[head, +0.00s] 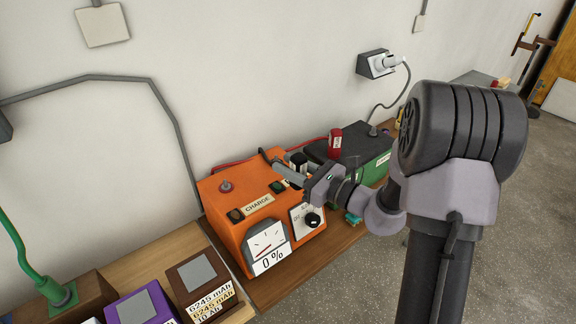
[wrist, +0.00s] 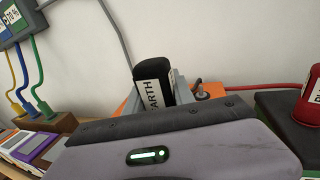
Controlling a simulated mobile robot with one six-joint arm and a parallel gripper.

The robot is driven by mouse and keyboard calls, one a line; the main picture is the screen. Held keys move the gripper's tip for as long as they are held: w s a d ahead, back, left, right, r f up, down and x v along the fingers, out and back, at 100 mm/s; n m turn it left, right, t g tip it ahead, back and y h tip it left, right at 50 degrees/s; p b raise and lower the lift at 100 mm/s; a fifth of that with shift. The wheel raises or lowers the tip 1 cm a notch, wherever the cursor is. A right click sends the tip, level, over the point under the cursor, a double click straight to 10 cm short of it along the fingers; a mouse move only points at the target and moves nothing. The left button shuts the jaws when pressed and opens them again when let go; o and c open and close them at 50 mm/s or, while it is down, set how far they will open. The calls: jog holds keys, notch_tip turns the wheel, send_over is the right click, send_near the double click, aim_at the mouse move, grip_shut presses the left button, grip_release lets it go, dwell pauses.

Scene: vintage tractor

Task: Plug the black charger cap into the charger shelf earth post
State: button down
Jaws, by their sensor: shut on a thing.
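The black cap (wrist: 152,80), with a white label reading "EARTH", stands upright between the fingers of my gripper in the wrist view. My gripper (head: 284,167) is shut on it above the back of the orange charger (head: 224,208). In the head view only part of the black cap (head: 298,158) shows behind the fingers. A short metal post (wrist: 198,86) rises from an orange surface just right of the cap in the wrist view. I cannot tell which post is the earth post. The cap's lower end is hidden, so contact beneath it cannot be seen.
A red cap (head: 334,142) stands upright on a dark-topped green box (head: 372,170) right of the charger. A red cable runs along the wall behind. Brown and purple battery blocks (head: 200,285) lie front left. A wall socket with a plug (head: 378,63) is above right.

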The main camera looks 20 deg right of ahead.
jog(key=shift+r, duration=0.15)
notch_tip(320, 180, up, 5)
jog(key=p, duration=0.4)
jog(key=shift+r, duration=0.15)
dwell(0.5)
